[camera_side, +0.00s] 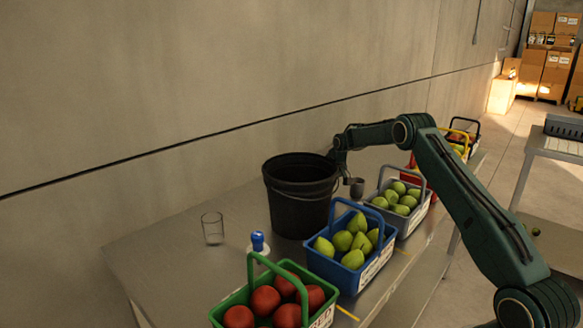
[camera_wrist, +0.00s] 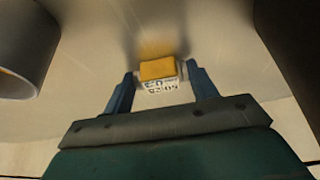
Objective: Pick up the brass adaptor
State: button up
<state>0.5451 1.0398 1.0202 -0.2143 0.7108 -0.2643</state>
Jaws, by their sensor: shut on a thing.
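The brass adaptor shows in the wrist view as a small yellow-orange block (camera_wrist: 158,69) with a white printed face. My gripper (camera_wrist: 160,78) has a blue finger on either side of it and is shut on it. In the side view my gripper (camera_side: 342,168) points down just right of the black bucket. Its fingertips and the adaptor are too small or hidden to make out there.
The black bucket (camera_side: 300,205) stands close left of my gripper. A small grey cup (camera_side: 357,188) is close right; a grey cylinder (camera_wrist: 22,48) fills the wrist view's left edge. Fruit baskets (camera_side: 350,265) line the table's front. A clear glass (camera_side: 212,229) and blue-topped item (camera_side: 258,241) stand left.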

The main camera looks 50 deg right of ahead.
jog(key=shift+r, duration=0.15)
notch_tip(320, 180, up, 20)
dwell(0.9)
jog(key=shift+d+f, duration=0.15)
jog(key=shift+f, duration=0.05)
dwell(0.7)
